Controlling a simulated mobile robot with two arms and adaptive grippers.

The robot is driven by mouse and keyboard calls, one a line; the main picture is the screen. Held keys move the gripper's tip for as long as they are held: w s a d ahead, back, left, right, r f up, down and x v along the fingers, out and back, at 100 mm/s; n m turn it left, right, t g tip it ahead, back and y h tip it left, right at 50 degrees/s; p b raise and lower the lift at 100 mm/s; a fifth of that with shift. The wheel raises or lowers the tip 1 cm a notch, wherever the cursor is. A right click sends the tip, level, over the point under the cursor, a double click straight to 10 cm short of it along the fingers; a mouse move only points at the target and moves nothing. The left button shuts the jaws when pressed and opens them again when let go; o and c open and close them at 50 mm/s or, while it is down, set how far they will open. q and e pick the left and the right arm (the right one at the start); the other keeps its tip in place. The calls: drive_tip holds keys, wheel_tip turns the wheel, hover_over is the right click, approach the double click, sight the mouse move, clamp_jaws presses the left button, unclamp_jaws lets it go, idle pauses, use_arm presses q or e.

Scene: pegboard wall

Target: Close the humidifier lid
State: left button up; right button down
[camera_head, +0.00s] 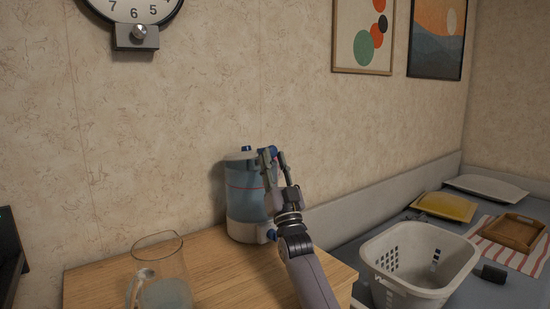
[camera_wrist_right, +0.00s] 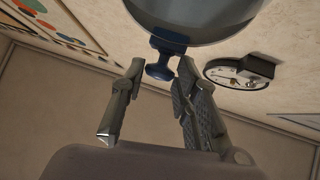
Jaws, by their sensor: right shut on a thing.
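The humidifier (camera_head: 244,200) has a translucent blue tank and a white base, and stands upright on the wooden table near the wall. Its pale lid (camera_head: 238,156) is at the top, with a blue part on it; whether it sits fully down is hard to tell. My right gripper (camera_head: 274,157) is at the tank's upper right side. In the right wrist view, the fingers (camera_wrist_right: 160,72) are on either side of a blue knob (camera_wrist_right: 160,68) that projects from a round grey part (camera_wrist_right: 220,14). The gripper is shut on this knob. My left gripper is not in view.
A glass pitcher (camera_head: 160,265) stands on the wooden table (camera_head: 215,280), front left of the humidifier. A clock (camera_head: 130,12) hangs above.

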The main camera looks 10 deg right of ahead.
drive_tip(key=shift+w+a+f, duration=0.1)
drive_tip(key=shift+f, duration=0.5)
drive_tip(key=shift+w+a+f, duration=0.1)
drive_tip(key=shift+f, duration=0.45)
drive_tip(key=c, duration=1.3)
unclamp_jaws()
drive_tip(key=shift+o, duration=0.3)
drive_tip(key=shift+w+a+f+g+y, duration=0.15)
drive_tip(key=shift+w+a+g+y, duration=0.2)
drive_tip(key=shift+w, duration=0.25)
drive_tip(key=s+d, duration=0.1)
drive_tip(key=s, duration=1.2)
drive_tip(key=shift+f, duration=0.45)
drive_tip(key=shift+w, duration=0.1)
drive_tip(key=shift+c, duration=0.3)
